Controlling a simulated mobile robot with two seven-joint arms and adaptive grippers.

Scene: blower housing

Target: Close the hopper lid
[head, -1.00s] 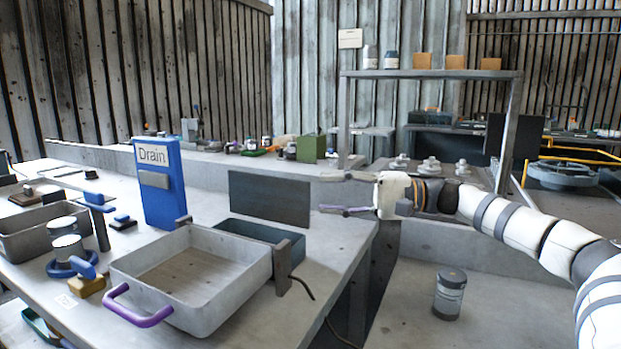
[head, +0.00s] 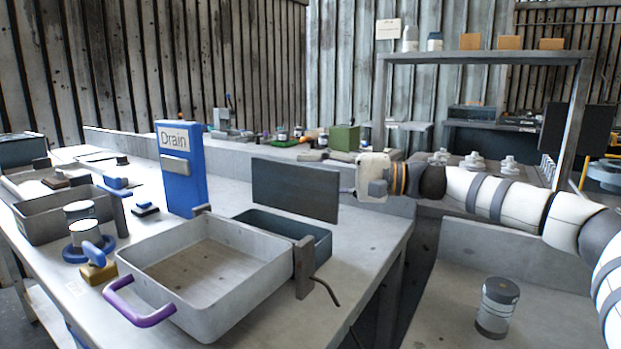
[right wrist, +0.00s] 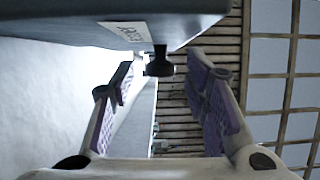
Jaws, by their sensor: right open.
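A dark flat panel (head: 295,190), which appears to be the hopper lid, stands upright at the back of a dark teal box (head: 282,228) on the bench. My right gripper (head: 322,172) is open at the panel's upper right edge, fingers pointing left; its lower finger is partly hidden behind the panel. In the right wrist view, a large grey surface (right wrist: 110,30) with a label fills the top. A black knob (right wrist: 158,67) hangs below it between my open fingertips (right wrist: 163,78); I cannot tell whether they touch it. My left gripper is out of view.
A grey tray (head: 272,268) with a purple handle stands in front of the teal box. A blue Drain box (head: 183,180) stands behind it at left. The bench right of the tray is mostly clear.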

